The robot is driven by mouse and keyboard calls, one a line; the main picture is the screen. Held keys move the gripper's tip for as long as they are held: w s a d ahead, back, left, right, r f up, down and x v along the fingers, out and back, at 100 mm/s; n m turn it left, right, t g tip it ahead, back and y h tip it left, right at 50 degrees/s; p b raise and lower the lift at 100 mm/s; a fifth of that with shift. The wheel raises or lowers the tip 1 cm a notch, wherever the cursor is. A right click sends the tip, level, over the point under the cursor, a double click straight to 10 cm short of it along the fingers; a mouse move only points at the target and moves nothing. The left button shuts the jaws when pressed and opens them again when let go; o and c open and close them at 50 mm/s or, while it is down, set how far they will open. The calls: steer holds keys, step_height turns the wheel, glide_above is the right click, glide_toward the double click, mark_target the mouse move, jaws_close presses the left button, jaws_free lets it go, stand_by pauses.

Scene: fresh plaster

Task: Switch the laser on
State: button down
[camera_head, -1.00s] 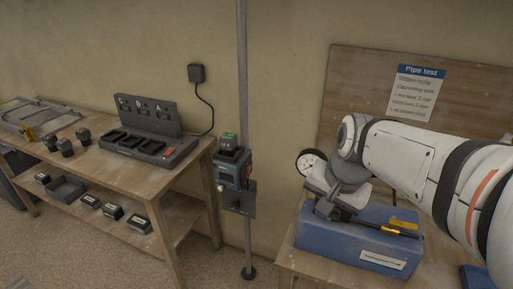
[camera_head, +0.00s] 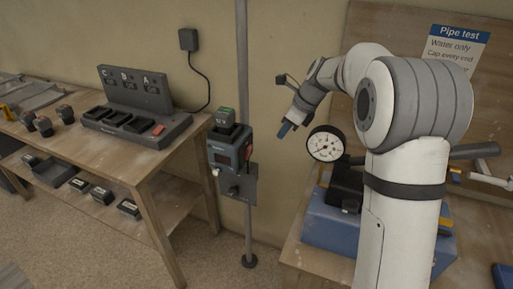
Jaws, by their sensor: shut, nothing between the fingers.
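The laser (camera_head: 228,149), a dark blue-grey box with a red part on its right side, sits on a bracket on the grey vertical pole. Any switch is too small to make out. My gripper (camera_head: 286,130) is shut and empty, to the right of the laser and apart from it, its tip pointing down and left.
A pressure gauge (camera_head: 325,144) stands just right of my gripper, above a blue box (camera_head: 326,226) on the right bench. On the left, a wooden bench (camera_head: 148,160) bears a charger (camera_head: 135,124) and several battery blocks. The wall between pole and gripper is clear.

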mark_target(248, 152)
steer(key=w+a+f+p, duration=0.1)
steer(key=w+a+f, duration=0.1)
steer(key=a+f, duration=0.5)
steer(key=shift+w+a+f, duration=0.35)
steer(key=shift+a+f, duration=0.05)
steer(key=shift+f, duration=0.2)
